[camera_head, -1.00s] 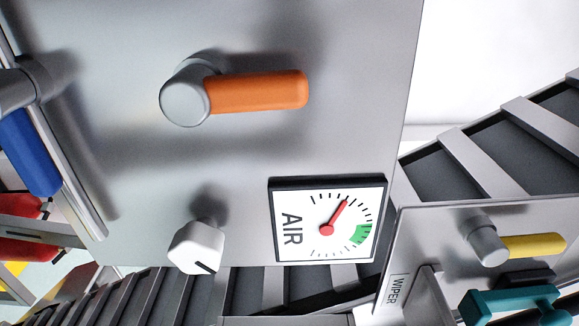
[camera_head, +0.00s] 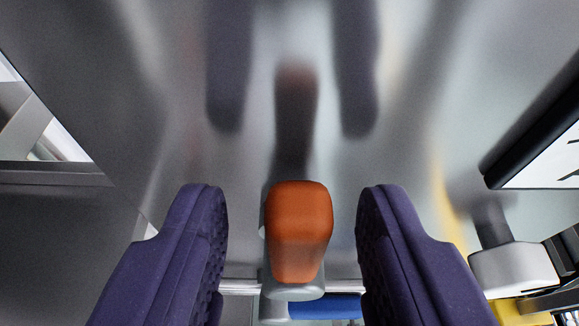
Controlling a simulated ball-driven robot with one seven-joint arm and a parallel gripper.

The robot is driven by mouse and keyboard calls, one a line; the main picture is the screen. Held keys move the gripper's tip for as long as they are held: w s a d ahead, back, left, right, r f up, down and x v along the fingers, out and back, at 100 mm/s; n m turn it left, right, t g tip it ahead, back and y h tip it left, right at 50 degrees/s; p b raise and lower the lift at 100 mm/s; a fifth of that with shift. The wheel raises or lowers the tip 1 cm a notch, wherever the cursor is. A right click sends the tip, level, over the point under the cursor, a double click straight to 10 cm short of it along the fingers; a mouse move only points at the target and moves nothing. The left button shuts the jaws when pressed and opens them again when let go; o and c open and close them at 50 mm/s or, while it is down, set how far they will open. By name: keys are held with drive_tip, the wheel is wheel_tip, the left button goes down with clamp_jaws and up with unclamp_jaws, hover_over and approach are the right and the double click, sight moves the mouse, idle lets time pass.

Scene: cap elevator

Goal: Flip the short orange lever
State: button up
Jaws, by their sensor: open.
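The short orange lever (camera_head: 299,225) sticks out from the grey metal panel (camera_head: 290,40), seen almost end-on, with its grey hub below it in the picture. My gripper (camera_head: 296,215) is open, with one purple finger on each side of the lever. There is a visible gap between the lever and each finger, and neither appears to touch it. The lever and both fingers are mirrored in the shiny panel above.
A white knob (camera_head: 513,268) stands out from the panel at the right, just beyond the right finger. A black-framed gauge (camera_head: 545,140) is partly cut off at the right edge. A blue part (camera_head: 326,307) shows below the lever.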

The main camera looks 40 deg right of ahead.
drive_tip(key=shift+w+d, duration=0.1)
clamp_jaws()
